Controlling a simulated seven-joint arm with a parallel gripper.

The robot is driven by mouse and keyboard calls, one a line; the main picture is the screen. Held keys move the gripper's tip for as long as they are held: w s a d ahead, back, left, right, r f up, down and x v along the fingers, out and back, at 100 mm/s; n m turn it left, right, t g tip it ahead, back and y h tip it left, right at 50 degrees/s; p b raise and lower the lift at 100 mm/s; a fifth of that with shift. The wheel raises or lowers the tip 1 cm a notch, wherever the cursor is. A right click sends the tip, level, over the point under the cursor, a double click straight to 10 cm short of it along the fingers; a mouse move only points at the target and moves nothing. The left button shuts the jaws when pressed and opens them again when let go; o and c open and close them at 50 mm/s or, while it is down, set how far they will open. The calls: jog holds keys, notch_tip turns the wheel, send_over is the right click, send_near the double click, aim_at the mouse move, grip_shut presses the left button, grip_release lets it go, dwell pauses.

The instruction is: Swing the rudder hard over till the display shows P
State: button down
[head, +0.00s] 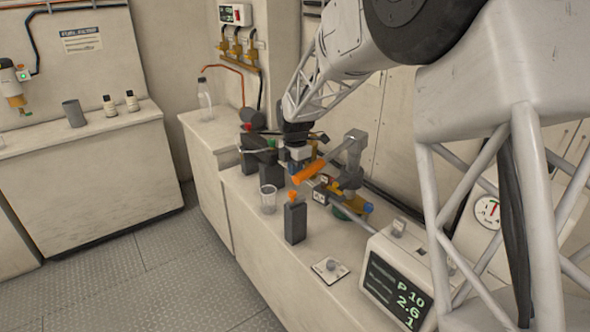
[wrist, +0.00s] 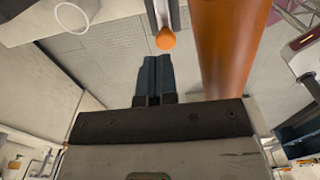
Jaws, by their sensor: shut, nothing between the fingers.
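The display box (head: 392,284) at the front of the counter has a dark screen with green figures reading "P 10", "2.6" and "1". A lever with an orange grip (head: 309,173) runs from a grey post (head: 353,150). The same orange grip (wrist: 228,45) looms large in the wrist view, right of the fingers. My gripper (head: 299,160) is low over the counter beside the grip's far side. In the wrist view my gripper (wrist: 154,60) is shut and empty, its fingers apart from the grip. In the head view the fingertips are hard to make out.
Dark blocks (head: 254,152) lie behind. A small switch plate (head: 330,270) is near the edge.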

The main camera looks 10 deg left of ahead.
aim_at(309, 169)
jog(key=shift+s+d, duration=0.3)
jog(key=shift+d, duration=0.1)
jog(key=shift+s+d, duration=0.35)
jog(key=shift+d, duration=0.2)
jog(key=shift+s+d, duration=0.1)
jog(key=shift+s+d, duration=0.85)
jog(key=shift+d, duration=0.35)
dwell(0.3)
